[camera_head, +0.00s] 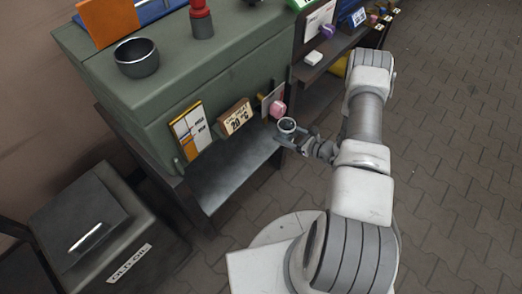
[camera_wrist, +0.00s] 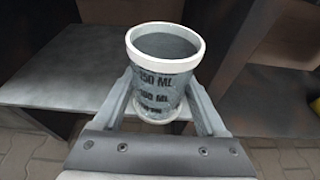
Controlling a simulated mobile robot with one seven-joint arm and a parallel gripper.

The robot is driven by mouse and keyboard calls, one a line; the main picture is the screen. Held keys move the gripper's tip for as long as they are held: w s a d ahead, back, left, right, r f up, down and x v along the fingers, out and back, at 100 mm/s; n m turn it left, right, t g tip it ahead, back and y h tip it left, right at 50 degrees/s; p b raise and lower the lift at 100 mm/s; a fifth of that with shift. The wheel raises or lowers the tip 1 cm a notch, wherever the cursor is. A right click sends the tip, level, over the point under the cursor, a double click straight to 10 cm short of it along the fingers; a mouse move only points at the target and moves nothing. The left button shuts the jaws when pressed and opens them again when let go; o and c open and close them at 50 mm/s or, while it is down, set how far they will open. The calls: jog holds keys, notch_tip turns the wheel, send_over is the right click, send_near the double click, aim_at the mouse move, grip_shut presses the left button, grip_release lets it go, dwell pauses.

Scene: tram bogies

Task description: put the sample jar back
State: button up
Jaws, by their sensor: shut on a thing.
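The sample jar (camera_wrist: 162,85) is a small clear cup with a white rim and black ML markings. In the wrist view it stands upright between the fingers of my gripper (camera_wrist: 160,105), which is shut on it. In the head view the jar (camera_head: 287,125) is held at the end of my arm, in front of the green cabinet and near its lower shelf. My gripper (camera_head: 291,139) is there at the shelf's right end. The jar's contents look dark grey; I cannot tell if it is filled.
The green cabinet (camera_head: 215,75) carries a dark bowl (camera_head: 136,57) and a red-topped object (camera_head: 201,20). Its grey lower shelf (camera_head: 225,178) has a bare surface. Cards and a pink item (camera_head: 278,109) sit along its front. An old oil bin (camera_head: 105,235) stands lower left.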

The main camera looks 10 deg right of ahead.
jog(key=b, duration=0.2)
send_over(262, 153)
notch_tip(262, 153, down, 5)
jog(key=shift+f, duration=0.1)
jog(key=shift+f+b, duration=0.9)
jog(key=shift+f, duration=1.05)
jog(key=shift+f, duration=0.15)
jog(key=o, duration=1.4)
jog(key=shift+o, duration=0.2)
